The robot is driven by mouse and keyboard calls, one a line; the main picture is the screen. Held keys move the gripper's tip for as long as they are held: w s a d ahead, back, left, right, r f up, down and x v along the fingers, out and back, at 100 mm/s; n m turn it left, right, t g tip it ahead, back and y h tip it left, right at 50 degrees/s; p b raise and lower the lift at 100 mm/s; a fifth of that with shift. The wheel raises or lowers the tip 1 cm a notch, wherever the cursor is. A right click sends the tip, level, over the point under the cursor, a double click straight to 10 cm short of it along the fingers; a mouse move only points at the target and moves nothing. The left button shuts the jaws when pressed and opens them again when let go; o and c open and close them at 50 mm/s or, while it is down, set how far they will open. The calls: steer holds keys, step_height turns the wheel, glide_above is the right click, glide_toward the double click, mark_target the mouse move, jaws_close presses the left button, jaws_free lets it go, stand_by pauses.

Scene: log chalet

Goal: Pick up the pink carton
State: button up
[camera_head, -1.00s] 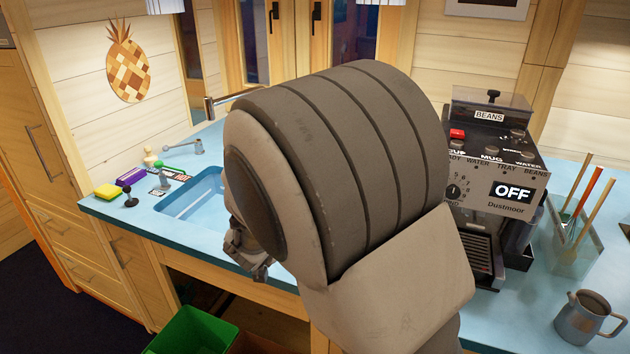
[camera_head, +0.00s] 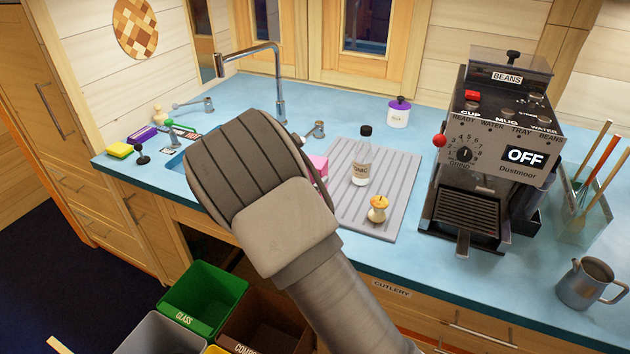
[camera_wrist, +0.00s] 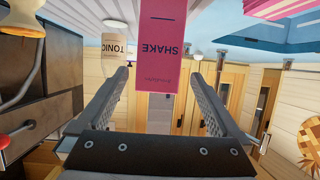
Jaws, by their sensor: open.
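The pink carton (camera_head: 319,165) stands on the grey ribbed drainboard (camera_head: 398,170) beside the sink. In the head view my arm hides most of it. In the wrist view, which is upside down, the carton (camera_wrist: 166,48) shows its label "SHAKE". My gripper (camera_wrist: 158,68) is open, with one finger on each side of the carton in that picture. I cannot tell how far the carton reaches between the fingers. No finger is seen closed on it. My gripper is hidden behind my arm in the head view.
A tonic bottle (camera_head: 361,165) and an apple core (camera_head: 378,210) stand right of the carton on the drainboard. The faucet (camera_head: 279,75) rises behind. A coffee machine (camera_head: 490,165) stands further right. A green bin (camera_head: 203,298) is below the counter.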

steer(key=shift+r+x, duration=0.2)
steer(key=shift+x, duration=2.75)
steer(key=shift+d, duration=0.15)
steer(key=c, duration=1.3)
steer(key=shift+o, duration=0.2)
steer(key=shift+r, duration=0.1)
